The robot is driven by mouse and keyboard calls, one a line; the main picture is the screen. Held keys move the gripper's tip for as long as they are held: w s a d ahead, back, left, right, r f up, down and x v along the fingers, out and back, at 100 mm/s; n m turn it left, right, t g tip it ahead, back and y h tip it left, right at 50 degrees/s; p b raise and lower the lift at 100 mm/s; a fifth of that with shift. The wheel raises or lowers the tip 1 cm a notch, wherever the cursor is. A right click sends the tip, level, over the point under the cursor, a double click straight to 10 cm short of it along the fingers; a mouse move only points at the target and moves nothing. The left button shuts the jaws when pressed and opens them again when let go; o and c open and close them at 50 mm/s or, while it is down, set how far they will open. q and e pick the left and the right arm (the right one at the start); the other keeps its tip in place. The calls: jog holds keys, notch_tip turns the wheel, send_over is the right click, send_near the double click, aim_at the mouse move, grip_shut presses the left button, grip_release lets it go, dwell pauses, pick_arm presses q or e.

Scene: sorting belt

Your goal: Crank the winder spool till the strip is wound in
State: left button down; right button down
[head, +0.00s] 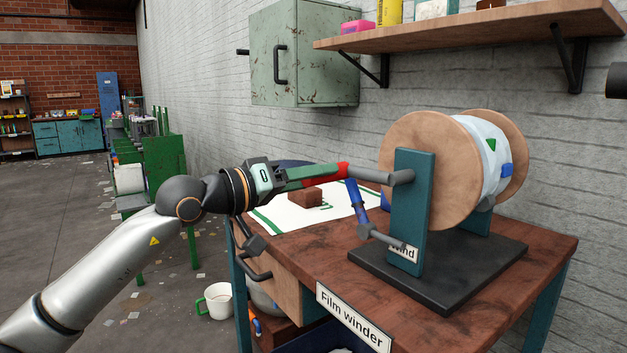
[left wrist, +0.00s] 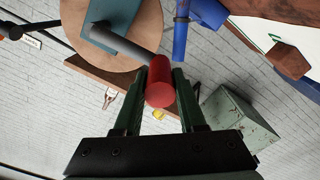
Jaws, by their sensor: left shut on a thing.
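The winder spool (head: 430,165) has wooden flanges and stands on a black base (head: 440,275) with teal supports (head: 410,215). A white strip (head: 484,150) with green and blue bits is wrapped around its drum. A grey crank rod (head: 372,175) leads from the near support to a red grip (head: 343,171), also seen in the left wrist view (left wrist: 160,88). My left gripper (head: 325,174) is shut on the red grip, one green finger on each side. A blue handle (head: 356,200) on a grey bar hangs below, near the "Wind" label (head: 404,254). My right gripper is out of view.
The wooden table (head: 480,300) carries a white sheet (head: 275,221) with a brown block (head: 305,197). A green cabinet (head: 328,60) and a shelf (head: 470,27) are on the wall above. A white mug (head: 217,303) stands lower left of the table.

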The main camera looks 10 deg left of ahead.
pick_arm(q)
jog(key=shift+r+m, duration=0.35)
jog(key=shift+m, duration=0.05)
dwell(0.4)
jog(key=c, duration=0.5)
grip_release()
jog(key=v, duration=1.2)
jog(key=shift+s+a+p, duration=0.2)
jog(key=shift+p, duration=0.2)
